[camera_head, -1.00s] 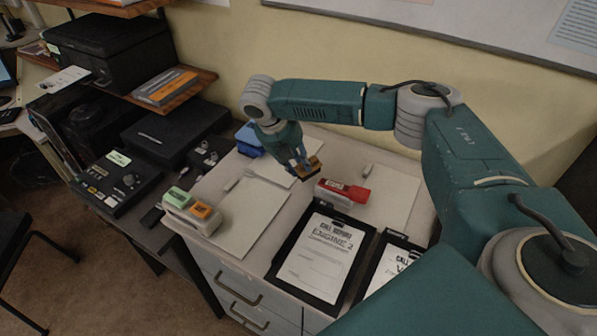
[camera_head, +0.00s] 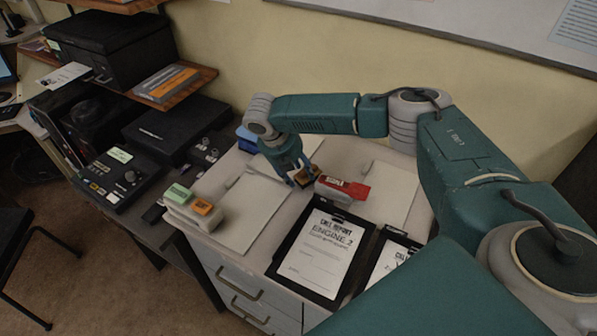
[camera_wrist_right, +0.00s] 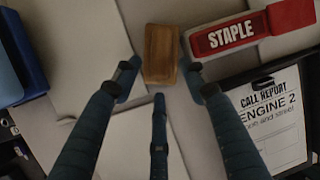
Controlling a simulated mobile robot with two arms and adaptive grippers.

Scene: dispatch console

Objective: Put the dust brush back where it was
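The dust brush, a small brown wooden block (camera_wrist_right: 160,54), lies near the red and white stapler in the right wrist view. In the head view the brush (camera_head: 304,175) is partly hidden by my right gripper (camera_head: 301,177). In the right wrist view the fingers of my right gripper (camera_wrist_right: 160,70) stand around the brush, one on each side and one below. Narrow gaps show between the fingertips and the wood, so the gripper looks open. The brush's underside is hidden. My left gripper is not in view.
The stapler (camera_head: 345,188) stands close to the right of the gripper. Clipboards (camera_head: 322,252) lie in front of it. A green and orange block holder (camera_head: 190,208) is at the left edge of the cabinet top. A blue object (camera_head: 247,140) is behind left.

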